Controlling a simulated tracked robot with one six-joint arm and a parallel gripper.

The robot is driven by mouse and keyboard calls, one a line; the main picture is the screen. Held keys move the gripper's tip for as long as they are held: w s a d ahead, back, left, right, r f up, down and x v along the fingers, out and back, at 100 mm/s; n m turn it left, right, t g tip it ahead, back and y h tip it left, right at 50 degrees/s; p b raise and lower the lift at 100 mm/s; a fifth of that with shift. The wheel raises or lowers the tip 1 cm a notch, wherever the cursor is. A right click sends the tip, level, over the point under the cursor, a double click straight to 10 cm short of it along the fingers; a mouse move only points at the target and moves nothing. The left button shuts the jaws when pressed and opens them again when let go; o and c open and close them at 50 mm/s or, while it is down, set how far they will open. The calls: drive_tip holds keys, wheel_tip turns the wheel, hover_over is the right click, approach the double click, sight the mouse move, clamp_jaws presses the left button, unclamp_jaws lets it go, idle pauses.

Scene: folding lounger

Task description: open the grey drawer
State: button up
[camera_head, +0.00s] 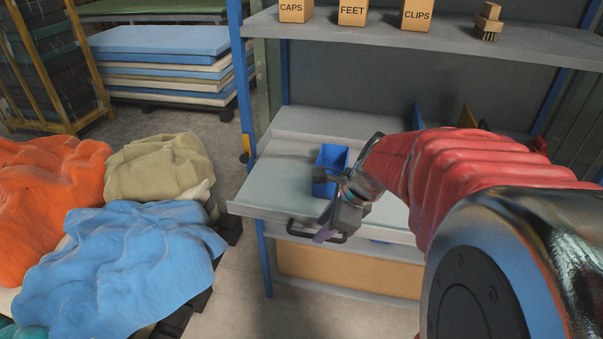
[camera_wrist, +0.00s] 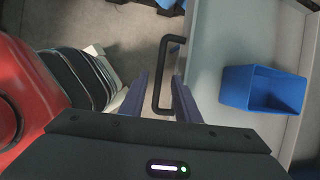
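The grey drawer (camera_head: 380,246) is under the grey worktop of a blue-posted shelf unit. Its black bar handle (camera_head: 297,234) sticks out at the front; it also shows in the wrist view (camera_wrist: 161,62). My gripper (camera_head: 325,229) is at the handle, in front of the drawer. In the wrist view my gripper (camera_wrist: 160,88) has its two fingers apart, one on each side of the handle bar. I see a gap beside the bar, so the fingers do not look closed on it. The drawer looks shut. My gripper hides part of the handle in the head view.
A blue bin (camera_head: 331,160) stands on the worktop (camera_head: 280,185) close behind my gripper; it also shows in the wrist view (camera_wrist: 262,88). Boxes labelled CAPS (camera_head: 296,11), FEET and CLIPS sit on the upper shelf. A blue cloth pile (camera_head: 120,265) lies left, beyond a strip of floor.

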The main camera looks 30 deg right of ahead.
drive_tip(key=v, duration=1.1)
drive_tip(key=s+a+f+n+h, duration=0.1)
drive_tip(key=s+a+n, duration=0.2)
drive_tip(key=a+n, duration=0.4)
drive_tip(key=s+a+f+n+t+h, duration=0.1)
drive_tip(key=a+n, duration=0.6)
drive_tip(key=n, duration=1.1)
drive_tip(key=shift+s+a, duration=0.35)
drive_tip(key=shift+s, duration=0.55)
